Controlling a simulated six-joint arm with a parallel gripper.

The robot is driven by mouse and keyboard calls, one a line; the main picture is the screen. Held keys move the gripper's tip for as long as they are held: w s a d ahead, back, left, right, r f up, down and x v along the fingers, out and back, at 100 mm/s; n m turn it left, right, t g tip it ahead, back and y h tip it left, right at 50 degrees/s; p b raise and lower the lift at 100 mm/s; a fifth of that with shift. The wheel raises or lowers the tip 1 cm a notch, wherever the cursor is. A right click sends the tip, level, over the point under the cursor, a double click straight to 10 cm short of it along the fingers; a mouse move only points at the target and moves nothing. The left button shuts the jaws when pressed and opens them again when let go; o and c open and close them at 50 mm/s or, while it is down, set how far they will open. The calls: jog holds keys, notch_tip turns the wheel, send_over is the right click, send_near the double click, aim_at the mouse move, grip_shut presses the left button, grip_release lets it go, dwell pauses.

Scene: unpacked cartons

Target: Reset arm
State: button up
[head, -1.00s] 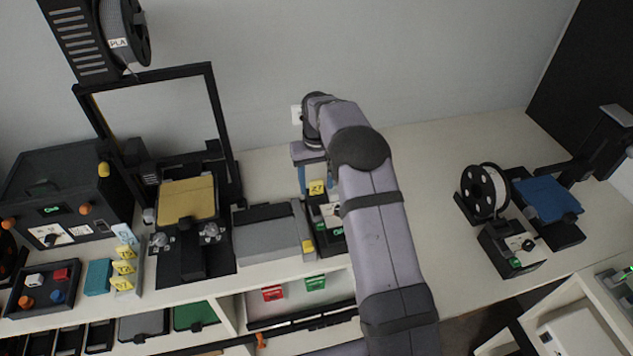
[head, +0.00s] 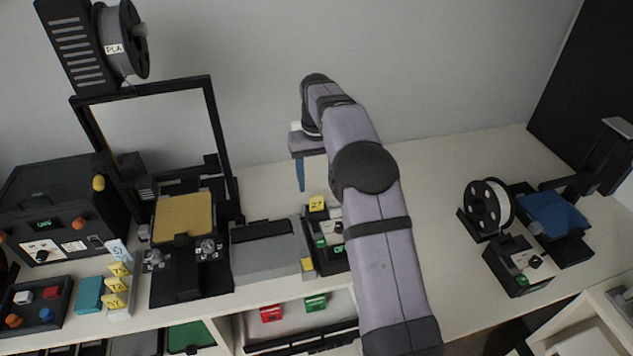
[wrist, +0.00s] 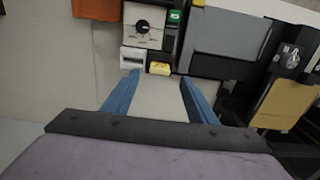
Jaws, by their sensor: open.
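My gripper (wrist: 160,98) is open and empty in the wrist view, its two blue fingers spread apart over the pale worktop. In the head view my gripper (head: 300,176) hangs above the worktop, behind a small black control box (head: 327,243) with a yellow tag (head: 317,204). My arm hides part of that box. The box also shows in the wrist view (wrist: 143,28), beyond the fingertips, with a dial and a green display. The fingers touch nothing that I can see.
A grey flat-topped unit (head: 268,255) and a printer with a gold plate (head: 184,218) stand to the left. A spool (head: 488,207) and a blue-bed printer (head: 553,216) stand right. The worktop (head: 440,185) between is clear.

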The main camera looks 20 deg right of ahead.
dwell(0.3)
jog(key=s+a+f, duration=0.1)
jog(key=s+f, duration=0.1)
jog(key=s, duration=1.4)
jog(key=s+a+f, duration=0.1)
jog(key=s+f, duration=0.1)
jog(key=s, duration=1.5)
jog(key=shift+a+f, duration=0.15)
jog(key=shift+a, duration=0.15)
